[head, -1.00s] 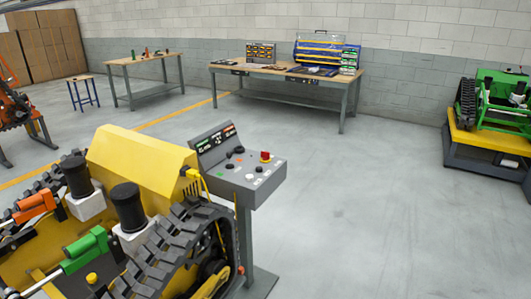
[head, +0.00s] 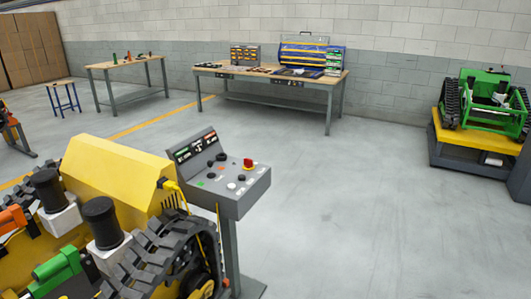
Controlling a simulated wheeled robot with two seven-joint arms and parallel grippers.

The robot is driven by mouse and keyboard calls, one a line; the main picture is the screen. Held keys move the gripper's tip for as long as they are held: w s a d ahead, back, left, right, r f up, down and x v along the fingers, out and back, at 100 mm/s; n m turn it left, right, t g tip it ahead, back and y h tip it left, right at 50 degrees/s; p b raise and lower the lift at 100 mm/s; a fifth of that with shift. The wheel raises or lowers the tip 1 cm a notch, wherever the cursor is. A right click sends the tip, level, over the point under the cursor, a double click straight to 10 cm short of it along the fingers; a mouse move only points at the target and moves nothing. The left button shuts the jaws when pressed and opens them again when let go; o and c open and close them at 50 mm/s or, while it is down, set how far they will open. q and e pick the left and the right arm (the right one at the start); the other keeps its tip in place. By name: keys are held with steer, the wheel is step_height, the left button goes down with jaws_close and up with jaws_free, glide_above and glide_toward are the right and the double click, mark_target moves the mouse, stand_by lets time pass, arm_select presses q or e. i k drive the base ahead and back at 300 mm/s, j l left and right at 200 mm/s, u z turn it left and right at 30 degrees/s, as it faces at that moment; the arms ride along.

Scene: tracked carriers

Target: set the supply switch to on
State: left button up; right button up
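A grey control console (head: 236,193) stands on a post in the middle of the head view. Its sloped face carries several dark knobs, small coloured buttons and a red mushroom button (head: 247,163) on a yellow base. An upright panel at its back shows small green, white and red displays (head: 195,146). Which of the controls is the supply switch, and how it is set, is too small to tell. Neither of my grippers is in view.
A yellow tracked carrier (head: 115,172) stands close in front, its track beside the console post. Behind are a workbench (head: 333,90) with bins and a toolbox, and a smaller table (head: 101,71). A green tracked machine (head: 482,108) sits at the right. The floor right of the console is clear.

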mark_target(248, 163)
steer(key=i+z, duration=0.35)
steer(key=i, duration=0.15)
steer(key=i+z, duration=0.35)
steer(key=i, duration=0.15)
